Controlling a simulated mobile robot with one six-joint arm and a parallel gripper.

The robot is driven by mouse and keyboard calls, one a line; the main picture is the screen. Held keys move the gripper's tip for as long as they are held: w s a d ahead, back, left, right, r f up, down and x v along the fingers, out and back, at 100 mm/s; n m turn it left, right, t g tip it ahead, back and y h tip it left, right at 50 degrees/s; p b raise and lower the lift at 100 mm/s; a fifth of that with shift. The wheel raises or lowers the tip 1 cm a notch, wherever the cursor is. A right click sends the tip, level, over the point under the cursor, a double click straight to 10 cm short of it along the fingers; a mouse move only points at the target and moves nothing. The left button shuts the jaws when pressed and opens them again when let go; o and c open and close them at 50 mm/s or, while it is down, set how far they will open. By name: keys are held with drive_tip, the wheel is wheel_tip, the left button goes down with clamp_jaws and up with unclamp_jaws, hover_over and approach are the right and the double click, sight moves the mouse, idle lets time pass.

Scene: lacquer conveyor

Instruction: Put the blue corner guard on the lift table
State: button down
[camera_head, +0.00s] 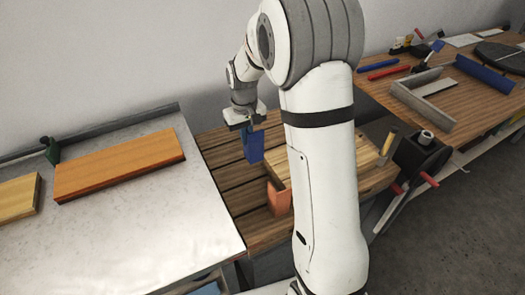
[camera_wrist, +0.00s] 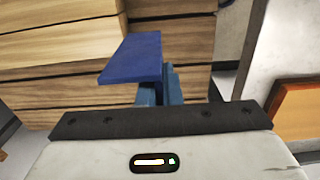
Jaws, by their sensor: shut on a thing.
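My gripper (camera_head: 246,127) is shut on the blue corner guard (camera_head: 253,147), seen in the head view. The guard hangs below the jaws, over a brown slatted wooden surface (camera_head: 222,160), and seems to be above it; the exact gap is hard to judge. In the wrist view the blue guard (camera_wrist: 133,58) shows a flat, slanted flange, with another blue part below it, just past the gripper's dark front edge.
An orange corner guard (camera_head: 279,197) stands beside light boards (camera_head: 365,158) on the slatted surface, partly behind my arm. At left, a grey metal table (camera_head: 150,225) holds an orange-brown board (camera_head: 120,164). A wooden workbench (camera_head: 470,105) with tools is at right.

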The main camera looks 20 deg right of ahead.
sight(248, 160)
wheel_tip(248, 160, down, 4)
drive_tip(key=shift+w+r, duration=0.1)
drive_tip(key=shift+r, duration=0.05)
drive_tip(key=shift+f, duration=1.85)
drive_tip(key=shift+f, duration=0.2)
drive_tip(key=c, duration=1.6)
unclamp_jaws()
